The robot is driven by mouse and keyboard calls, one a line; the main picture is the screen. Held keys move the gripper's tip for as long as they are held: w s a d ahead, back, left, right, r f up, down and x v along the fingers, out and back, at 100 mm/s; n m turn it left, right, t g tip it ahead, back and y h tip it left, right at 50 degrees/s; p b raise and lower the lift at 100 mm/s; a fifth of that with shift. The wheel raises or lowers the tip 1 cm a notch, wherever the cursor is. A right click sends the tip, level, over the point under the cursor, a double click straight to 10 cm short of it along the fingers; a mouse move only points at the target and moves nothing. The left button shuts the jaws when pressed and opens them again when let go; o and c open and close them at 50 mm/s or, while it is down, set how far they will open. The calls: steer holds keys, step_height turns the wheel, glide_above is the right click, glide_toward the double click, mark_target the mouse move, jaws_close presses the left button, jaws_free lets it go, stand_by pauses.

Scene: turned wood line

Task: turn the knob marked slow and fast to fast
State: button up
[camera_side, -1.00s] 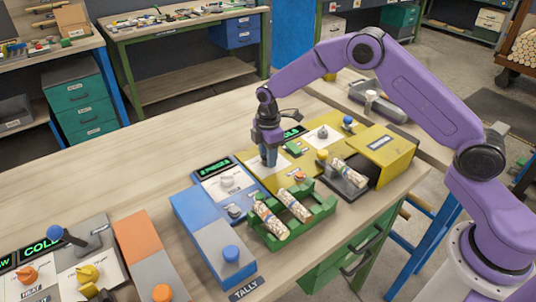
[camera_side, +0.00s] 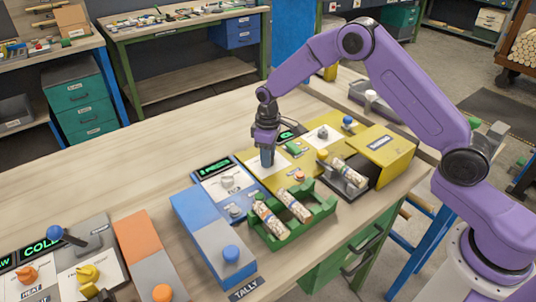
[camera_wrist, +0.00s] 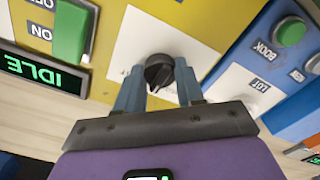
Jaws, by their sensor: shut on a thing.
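A dark round knob (camera_wrist: 159,69) sits on a white plate (camera_wrist: 127,48) on the yellow panel in the wrist view. My gripper (camera_wrist: 159,84) has one blue-grey finger on each side of it and is shut on it. The gripper also shows in the side view (camera_side: 267,164), pointing down at the yellow machine (camera_side: 265,181). The fingers hide the knob there. Plate marks are mostly covered by the fingers, so I cannot read slow or fast, or tell which way the knob points.
A green switch marked ON and OFF (camera_wrist: 72,30) and a green IDLE display (camera_wrist: 44,68) are beside the knob. A blue machine (camera_wrist: 275,60) adjoins the panel. A green rack (camera_side: 292,222) with wooden pieces stands in front, and a white knob (camera_side: 323,132) behind.

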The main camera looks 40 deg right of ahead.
steer(key=m, duration=0.4)
steer(key=shift+m, duration=0.3)
steer(key=shift+s+m, duration=0.1)
steer(key=shift+m, duration=1.9)
steer(key=o, duration=1)
steer(key=shift+o, duration=0.2)
steer(key=shift+r, duration=0.1)
step_height(320, 180, up, 17)
steer(key=shift+r, duration=0.15)
